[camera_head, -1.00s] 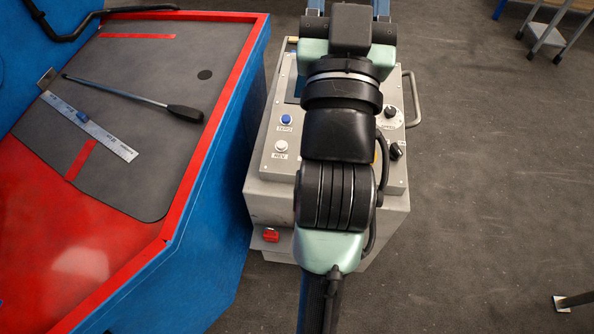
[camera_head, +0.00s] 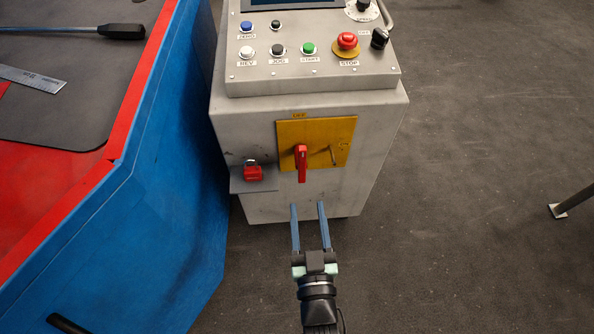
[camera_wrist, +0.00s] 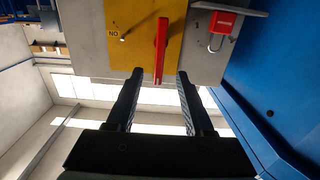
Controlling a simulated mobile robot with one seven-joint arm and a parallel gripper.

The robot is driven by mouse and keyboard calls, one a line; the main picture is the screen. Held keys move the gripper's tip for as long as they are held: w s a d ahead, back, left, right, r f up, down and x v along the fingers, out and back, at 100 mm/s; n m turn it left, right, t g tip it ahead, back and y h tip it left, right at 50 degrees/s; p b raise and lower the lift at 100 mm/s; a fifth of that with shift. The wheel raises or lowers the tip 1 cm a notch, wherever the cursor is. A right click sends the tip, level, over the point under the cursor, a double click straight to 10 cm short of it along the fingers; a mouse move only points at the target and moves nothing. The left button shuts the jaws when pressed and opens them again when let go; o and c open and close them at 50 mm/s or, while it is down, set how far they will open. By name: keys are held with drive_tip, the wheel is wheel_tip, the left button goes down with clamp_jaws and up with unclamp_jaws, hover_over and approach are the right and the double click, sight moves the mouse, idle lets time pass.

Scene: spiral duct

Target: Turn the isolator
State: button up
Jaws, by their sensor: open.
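The isolator is a red handle (camera_head: 301,163) on a yellow plate (camera_head: 335,135) on the front of the grey cabinet. In the head view the handle hangs vertically, and a label above the plate appears to read "OFF". In the wrist view the red handle (camera_wrist: 161,48) shows between and beyond the fingertips, and a label beside it seems to read "NO", the picture being inverted. My gripper (camera_head: 308,206) is open and empty, just below and in front of the handle. Its two fingers (camera_wrist: 158,76) point at the cabinet, one on each side of the handle's line, apart from it.
A red padlock (camera_head: 253,172) sits on a small shelf left of the plate. The control panel (camera_head: 315,60) with buttons and a red stop button (camera_head: 347,41) is above. A blue machine side (camera_head: 165,200) stands close on the left. The floor on the right is mostly clear.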

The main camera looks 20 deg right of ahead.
sight(302, 169)
drive_tip(key=b+x, duration=0.2)
drive_tip(key=x, duration=0.9)
drive_tip(key=shift+w+d+b, duration=0.1)
drive_tip(key=shift+w+b, duration=0.2)
drive_tip(key=shift+w, duration=0.1)
